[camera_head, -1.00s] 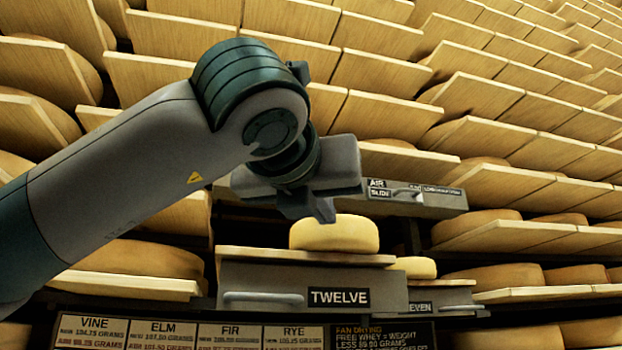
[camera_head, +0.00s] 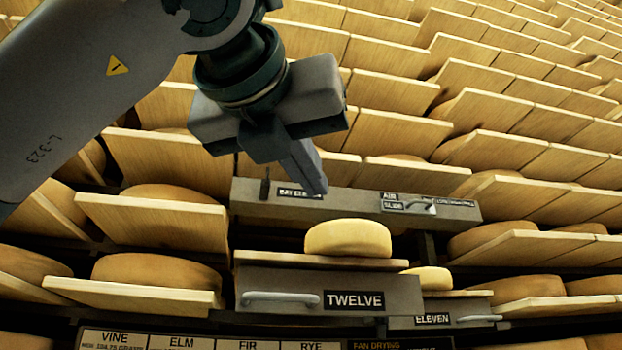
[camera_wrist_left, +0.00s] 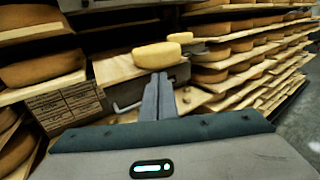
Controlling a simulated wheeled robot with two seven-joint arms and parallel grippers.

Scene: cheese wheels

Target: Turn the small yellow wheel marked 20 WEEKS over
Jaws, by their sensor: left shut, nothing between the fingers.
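A small yellow cheese wheel (camera_head: 348,238) lies flat on the wooden board of the drawer marked TWELVE (camera_head: 330,294). It also shows in the left wrist view (camera_wrist_left: 157,55), just beyond my fingertips. A second, smaller-looking yellow wheel (camera_head: 430,278) lies on the ELEVEN drawer (camera_head: 448,320), lower right. It shows in the left wrist view too (camera_wrist_left: 180,37). No 20 WEEKS marking is legible on either wheel. My left gripper (camera_head: 316,188) is shut and empty, above and left of the wheel on TWELVE, apparently apart from it. Its closed fingers show in the left wrist view (camera_wrist_left: 159,82). My right gripper is not in view.
A grey panel with an AIR SLIDE label (camera_head: 455,207) lies behind the wheel. Tilted wooden shelves with big brown wheels (camera_head: 150,270) crowd both sides. A card row with VINE, ELM, FIR and RYE (camera_head: 180,340) sits below. A clear aisle floor (camera_wrist_left: 295,110) shows at right in the wrist view.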

